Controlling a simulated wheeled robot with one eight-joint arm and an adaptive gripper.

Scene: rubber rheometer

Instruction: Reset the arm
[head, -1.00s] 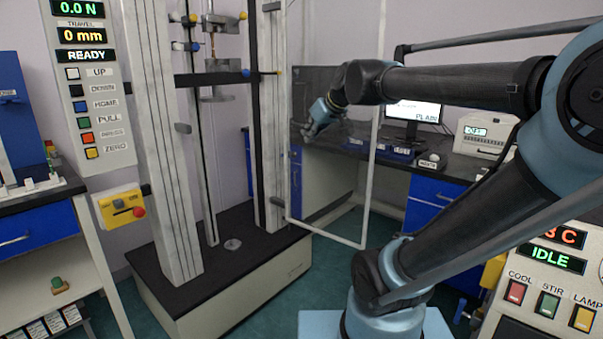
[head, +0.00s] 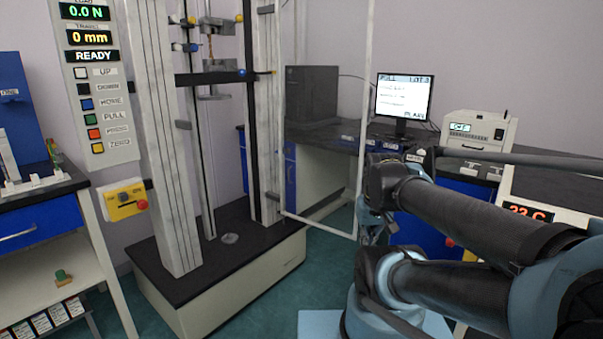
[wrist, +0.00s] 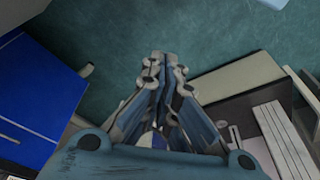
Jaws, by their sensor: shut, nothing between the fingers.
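My gripper (wrist: 165,62) shows in the wrist view with its fingers together and nothing between them. It points down over bare green floor. In the head view my arm is folded low at the right, and the gripper end is mostly hidden behind the arm's own links. The gripper touches nothing that I can see.
A tall test frame (head: 165,140) stands on a black-topped base (head: 160,256), with an open clear door (head: 362,120) near my arm. A monitor (head: 404,97) and a white instrument (head: 478,135) sit on the back bench. A panel with a red readout (head: 528,213) is at right. Green floor (head: 325,262) is free.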

